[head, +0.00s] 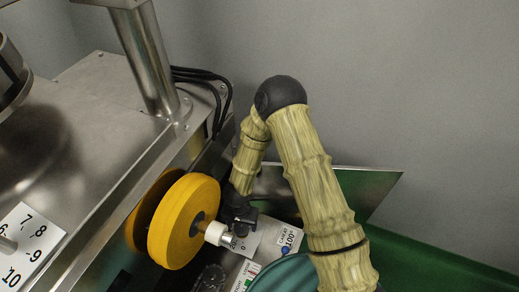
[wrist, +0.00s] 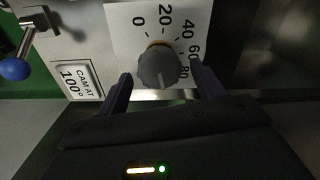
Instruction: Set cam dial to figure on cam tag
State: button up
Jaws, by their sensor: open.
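The cam dial is a dark grey round knob (wrist: 158,66) on a white scale plate (wrist: 125,18) in the wrist view. The figures 0, 20, 40, 60 and 80 run clockwise around it; anything beyond 80 is hidden. A small pale mark shows on the knob's lower side. The cam tag (wrist: 77,79) at left reads "CAM AT 100°"; it also shows in the head view (head: 289,237). My gripper (wrist: 160,72) is open, one finger on each side of the knob. I cannot tell whether either finger touches it. In the head view my gripper (head: 238,218) hides the knob.
A lever with a blue ball (wrist: 15,68) stands left of the dial, close to the tag. A large yellow wheel (head: 184,222) is left of my gripper in the head view. A steel column (head: 147,60) and black cables (head: 205,76) stand behind.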

jog(key=n+b, duration=0.1)
jog(key=n, duration=0.1)
jog(key=shift+n, duration=0.3)
notch_tip(320, 180, up, 18)
jog(key=p, duration=1)
jog(key=w+d+r+t+y+p, duration=0.1)
jog(key=w+d+r+p, duration=0.1)
jog(key=r, duration=0.5)
jog(key=w+d+r+t+y+p, duration=0.1)
jog(key=w+d+r+t+p, duration=0.1)
jog(key=w+d+r, duration=0.2)
notch_tip(320, 180, up, 3)
jog(key=shift+w+f, duration=0.15)
jog(key=shift+w, duration=0.25)
